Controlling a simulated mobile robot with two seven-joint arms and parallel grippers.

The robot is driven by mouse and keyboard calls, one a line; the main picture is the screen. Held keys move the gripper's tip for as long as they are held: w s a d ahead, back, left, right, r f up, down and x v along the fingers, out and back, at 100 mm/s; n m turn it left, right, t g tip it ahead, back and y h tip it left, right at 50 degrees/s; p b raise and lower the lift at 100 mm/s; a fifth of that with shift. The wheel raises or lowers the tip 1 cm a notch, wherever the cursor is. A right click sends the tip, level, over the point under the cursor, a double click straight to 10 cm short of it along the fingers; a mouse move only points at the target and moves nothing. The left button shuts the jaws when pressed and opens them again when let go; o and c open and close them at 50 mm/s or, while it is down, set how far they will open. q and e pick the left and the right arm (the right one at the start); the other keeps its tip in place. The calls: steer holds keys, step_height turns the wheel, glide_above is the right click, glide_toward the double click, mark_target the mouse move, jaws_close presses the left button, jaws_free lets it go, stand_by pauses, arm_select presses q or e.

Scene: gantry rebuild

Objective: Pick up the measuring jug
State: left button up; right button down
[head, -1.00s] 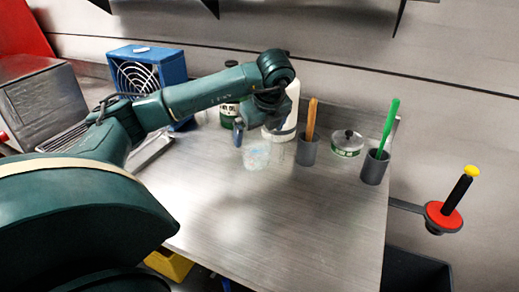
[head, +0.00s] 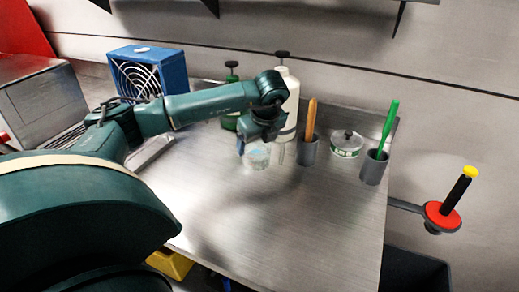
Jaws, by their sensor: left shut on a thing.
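The measuring jug (head: 257,160) is a small clear, bluish vessel near the middle of the metal table. My left gripper (head: 260,146) reaches down over it from above, with one finger on each side. It is shut on the jug and hides its upper part. The jug looks upright. I cannot tell whether its base touches the table. My right gripper is not in view.
A white pump bottle (head: 290,112) and a green bottle (head: 229,120) stand close behind. The metal table (head: 290,225) is clear in front.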

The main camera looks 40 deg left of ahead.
arm_select(q)
steer(key=c, duration=0.4)
steer(key=shift+d+r, duration=0.15)
steer(key=shift+r, duration=0.05)
steer(key=shift+s+d+r, duration=0.25)
steer(key=shift+d+r, duration=0.25)
steer(key=shift+r, duration=0.05)
steer(key=s+d+r, duration=0.2)
steer(key=d+r, duration=0.1)
steer(key=d, duration=0.2)
steer(key=s+d+r+p, duration=0.1)
steer(key=s+d+r, duration=0.2)
steer(key=d, duration=0.3)
steer(key=shift+s+d+r, duration=0.15)
steer(key=shift+r, duration=0.15)
stand_by(2.7)
